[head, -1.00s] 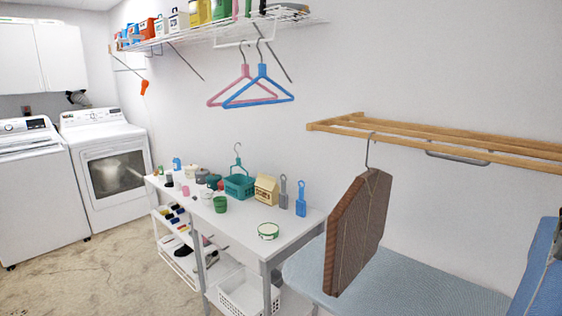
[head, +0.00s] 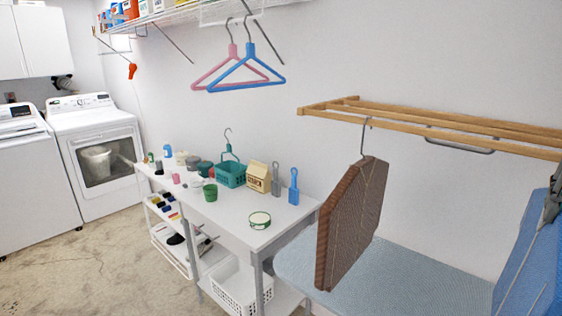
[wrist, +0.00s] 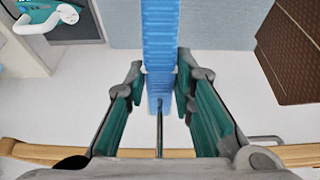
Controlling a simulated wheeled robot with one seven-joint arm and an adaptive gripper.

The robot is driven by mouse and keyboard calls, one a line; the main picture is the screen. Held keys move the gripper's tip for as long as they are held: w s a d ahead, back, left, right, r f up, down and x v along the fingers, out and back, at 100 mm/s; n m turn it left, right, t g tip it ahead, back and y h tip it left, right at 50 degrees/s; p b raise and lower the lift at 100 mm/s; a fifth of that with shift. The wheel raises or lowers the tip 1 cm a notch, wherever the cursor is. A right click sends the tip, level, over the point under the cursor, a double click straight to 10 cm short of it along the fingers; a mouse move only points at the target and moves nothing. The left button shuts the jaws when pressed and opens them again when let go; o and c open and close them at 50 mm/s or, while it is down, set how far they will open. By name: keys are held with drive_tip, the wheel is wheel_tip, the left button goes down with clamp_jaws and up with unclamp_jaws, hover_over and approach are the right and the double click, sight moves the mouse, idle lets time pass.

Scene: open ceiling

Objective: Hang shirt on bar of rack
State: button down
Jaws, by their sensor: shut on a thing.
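A blue shirt (head: 535,255), seen as a flat slab, hangs at the right edge of the head view, partly cut off. My gripper (wrist: 160,80) is shut on it near its thin metal hook (wrist: 159,130); the fingers flank its narrow blue edge in the wrist view (wrist: 161,35). In the head view only a grey part of my gripper (head: 553,203) shows. The wooden rack (head: 440,128) has several long bars on the wall, above and behind the shirt. In the wrist view, a rack bar (wrist: 40,153) crosses the bottom. Whether the hook touches a bar cannot be told.
A brown slab-like garment (head: 352,220) hangs by a hook from the rack's left part. A light blue ironing surface (head: 400,280) lies below. A white table (head: 235,212) with small items stands left. Blue (head: 240,87) and pink hangers hang from the wall shelf. The rack's middle looks free.

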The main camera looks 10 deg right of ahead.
drive_tip(key=shift+w+d, duration=1.55)
drive_tip(key=shift+d, duration=0.3)
drive_tip(key=shift+f+b, duration=1.3)
drive_tip(key=shift+f, duration=0.7)
drive_tip(key=c, duration=1.3)
unclamp_jaws()
drive_tip(key=shift+a, duration=0.1)
